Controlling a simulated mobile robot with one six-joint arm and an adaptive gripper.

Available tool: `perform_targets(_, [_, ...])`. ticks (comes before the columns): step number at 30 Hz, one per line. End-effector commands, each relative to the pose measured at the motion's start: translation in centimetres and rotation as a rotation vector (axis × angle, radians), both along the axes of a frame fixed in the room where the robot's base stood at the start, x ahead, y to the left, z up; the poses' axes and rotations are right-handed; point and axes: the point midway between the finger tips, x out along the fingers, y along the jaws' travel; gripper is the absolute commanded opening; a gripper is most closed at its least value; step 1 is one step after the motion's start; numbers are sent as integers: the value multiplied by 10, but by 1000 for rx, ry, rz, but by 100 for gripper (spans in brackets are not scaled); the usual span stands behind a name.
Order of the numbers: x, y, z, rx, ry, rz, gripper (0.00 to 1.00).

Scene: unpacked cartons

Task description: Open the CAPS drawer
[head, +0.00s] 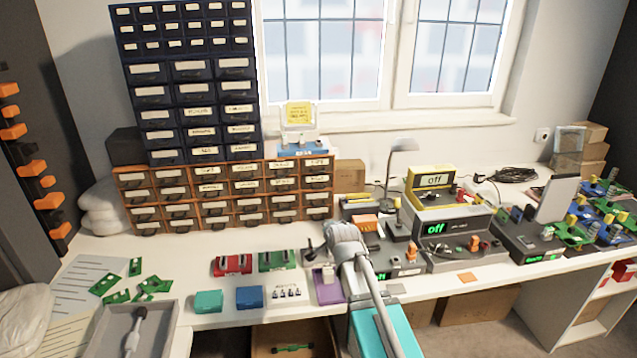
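A dark blue drawer cabinet (258,100) stands against the wall on top of an orange-brown drawer cabinet (333,190). Both have rows of small drawers with pale labels. The lettering is too small to read, so I cannot tell which drawer is CAPS. All the drawers look shut. My arm reaches up from the bottom centre over the desk. My gripper (322,262) is at its end, in front of and below the right end of the brown cabinet, apart from it. Its fingers are small and partly hidden by the wrist, so I cannot tell whether they are open.
Red (232,265) and green (278,261) blocks, teal (208,301) and blue (250,298) boxes lie on the desk before the cabinets. Several green boards and a grey tray (172,328) lie left. Instruments and a lamp (402,145) crowd the right. Bare desk lies directly before the brown cabinet.

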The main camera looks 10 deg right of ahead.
Motion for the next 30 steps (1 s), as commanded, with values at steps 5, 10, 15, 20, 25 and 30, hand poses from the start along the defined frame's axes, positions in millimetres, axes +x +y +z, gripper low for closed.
perform_targets(5, [35,0,6,173,-213,-82,48])
perform_targets(10, [59,0,22,356,-415,-126,48])
perform_targets(15, [72,0,39,527,-585,-136,48])
perform_targets(20, [76,0,50,630,-680,-129,48])
perform_targets(25, [77,0,56,667,-715,-124,48])
perform_targets(30, [76,0,57,668,-715,-124,48])
